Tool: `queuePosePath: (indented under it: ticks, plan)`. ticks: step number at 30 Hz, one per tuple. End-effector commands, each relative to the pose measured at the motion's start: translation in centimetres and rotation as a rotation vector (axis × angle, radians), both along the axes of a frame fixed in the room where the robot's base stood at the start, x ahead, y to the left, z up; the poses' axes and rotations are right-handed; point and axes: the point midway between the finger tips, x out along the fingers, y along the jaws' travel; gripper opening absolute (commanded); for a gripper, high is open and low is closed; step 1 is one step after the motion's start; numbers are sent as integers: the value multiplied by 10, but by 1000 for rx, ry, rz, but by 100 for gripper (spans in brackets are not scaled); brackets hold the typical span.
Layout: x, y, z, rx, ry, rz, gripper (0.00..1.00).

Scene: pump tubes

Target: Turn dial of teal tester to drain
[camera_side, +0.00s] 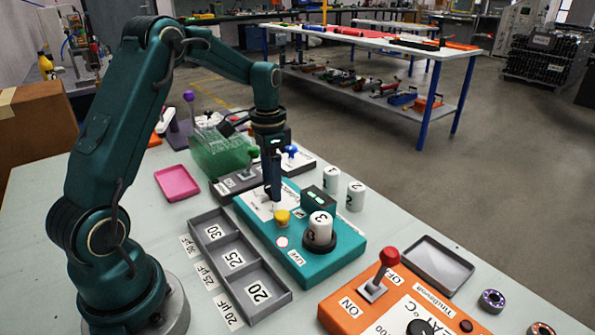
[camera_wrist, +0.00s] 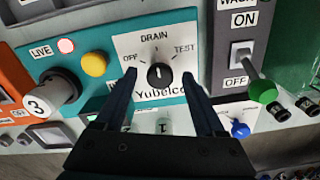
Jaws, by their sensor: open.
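The teal tester (camera_side: 325,266) lies on the table below my gripper (camera_side: 272,196). In the wrist view, the tester (camera_wrist: 100,38) has a white panel (camera_wrist: 125,42) marked OFF, DRAIN and TEST around a black dial (camera_wrist: 159,77). A small white mark on the dial seems to point up towards DRAIN, but it is too small to be sure. My gripper (camera_wrist: 159,74) is open, with one finger on each side of the dial; contact cannot be told. My gripper hides the dial in the side view.
A white cylinder marked 3 (camera_side: 320,226) stands in the tester's black socket, near a yellow button (camera_side: 283,216) and a lit LIVE lamp (camera_wrist: 66,45). Two white cylinders (camera_side: 355,196) stand behind. A grey tray (camera_side: 212,237), an orange box (camera_side: 345,306) and a grey switch box (camera_side: 228,188) flank the tester.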

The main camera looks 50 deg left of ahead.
Motion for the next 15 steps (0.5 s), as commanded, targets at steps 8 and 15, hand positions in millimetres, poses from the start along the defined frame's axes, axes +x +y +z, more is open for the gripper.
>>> queuePosePath:
  ticks: [8, 15]
  plan:
    - [1, 0, 27, 3, -5, 0, 72]
    - [0, 0, 50, 1, -1, 0, 72]
